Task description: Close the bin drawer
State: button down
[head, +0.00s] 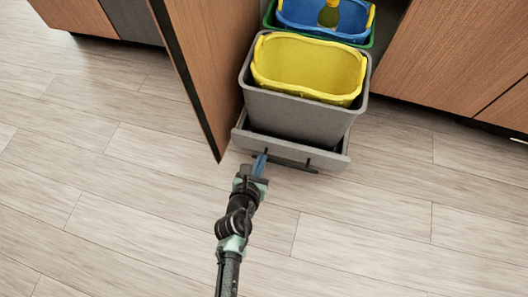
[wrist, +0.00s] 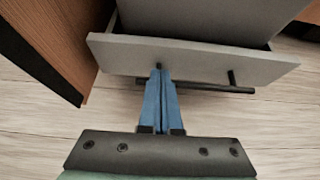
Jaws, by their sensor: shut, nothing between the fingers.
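The bin drawer (head: 340,158) is pulled out of the cabinet, with a grey front panel and a dark bar handle (head: 285,161). It holds a grey bin (head: 290,115) with a yellow tub (head: 310,68) inside. In the wrist view the drawer front (wrist: 200,58) and its bar handle (wrist: 215,87) are close ahead. My gripper (head: 262,158) is shut and empty. Its blue fingertips (wrist: 159,72) are at the left end of the handle, close to the panel; I cannot tell whether they touch it.
An open wooden cabinet door (head: 200,60) stands just left of the drawer and shows in the wrist view (wrist: 65,45). The wood floor (head: 100,210) in front is clear.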

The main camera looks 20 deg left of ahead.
aim_at(267, 143)
jog(key=shift+w+r+b, duration=0.15)
jog(key=shift+w+b, duration=0.3)
jog(key=shift+w, duration=1.3)
jog(key=shift+w, duration=0.15)
